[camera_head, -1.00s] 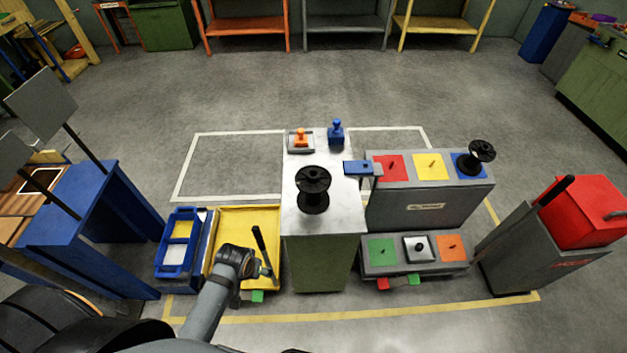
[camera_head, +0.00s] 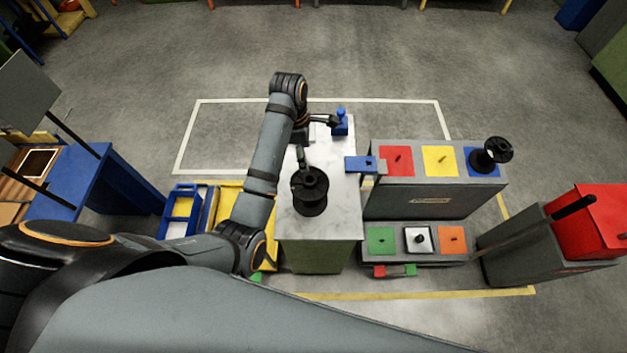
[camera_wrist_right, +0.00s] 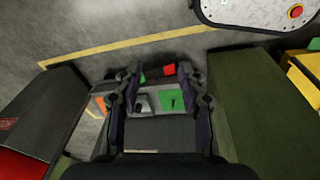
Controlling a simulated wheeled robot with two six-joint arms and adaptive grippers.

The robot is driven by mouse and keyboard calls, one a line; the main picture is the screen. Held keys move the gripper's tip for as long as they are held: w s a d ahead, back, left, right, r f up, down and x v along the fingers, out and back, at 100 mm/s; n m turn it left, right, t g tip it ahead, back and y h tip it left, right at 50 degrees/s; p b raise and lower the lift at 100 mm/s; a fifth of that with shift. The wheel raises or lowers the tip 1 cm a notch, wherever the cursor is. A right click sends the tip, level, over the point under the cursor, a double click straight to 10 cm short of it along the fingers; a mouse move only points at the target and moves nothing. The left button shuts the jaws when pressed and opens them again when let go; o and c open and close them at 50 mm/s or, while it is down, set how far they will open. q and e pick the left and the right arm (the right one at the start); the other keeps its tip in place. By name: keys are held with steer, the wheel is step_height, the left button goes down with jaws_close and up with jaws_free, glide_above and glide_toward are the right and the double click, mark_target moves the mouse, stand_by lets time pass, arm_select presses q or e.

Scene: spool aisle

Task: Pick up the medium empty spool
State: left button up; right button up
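A black empty spool (camera_head: 310,192) stands upright on the white top of a green cabinet (camera_head: 335,215). I cannot tell which one counts as medium. My left gripper (camera_head: 318,142) is over the cabinet top, just beyond the nearer spool, with its fingers spread and nothing between them. One finger is close to the spool's far side; I cannot tell whether they touch. My right gripper (camera_wrist_right: 160,74) is open and empty in the wrist view, outside the head view.
A blue knobbed piece (camera_head: 340,122) stands at the cabinet's far end, close to a left finger. A blue bracket (camera_head: 366,164) juts beside the cabinet top. The grey stand (camera_head: 430,200) with coloured squares is at right, a red bin (camera_head: 590,217) beyond it. Open floor lies behind.

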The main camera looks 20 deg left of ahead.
mark_target(309, 177)
arm_select(q)
steer(key=s+f, duration=0.1)
steer(key=s, duration=0.1)
steer(key=s+f+p, duration=0.1)
steer(key=shift+s+d+f, duration=0.2)
steer(key=shift+d+f, duration=0.1)
steer(key=shift+f, duration=0.05)
arm_select(e)
steer(key=s+g, duration=0.1)
steer(key=s, duration=0.9)
arm_select(q)
steer(key=f, duration=0.2)
steer(key=w+f+p, duration=0.1)
steer(key=d+f+p, duration=0.1)
steer(key=f, duration=0.1)
steer(key=shift+w+f, duration=0.15)
steer(key=shift+f, duration=0.2)
steer(key=shift+d+f, duration=0.1)
steer(key=shift+f, duration=0.25)
steer(key=shift+w, duration=0.1)
steer(key=c, duration=1.4)
jaws_close()
arm_select(e)
steer(key=shift+w+d+r, duration=0.1)
steer(key=shift+w+r, duration=0.7)
steer(key=shift+w, duration=0.3)
steer(key=shift+w+d+r, duration=0.1)
steer(key=shift+w+r, duration=0.7)
steer(key=shift+w, duration=0.3)
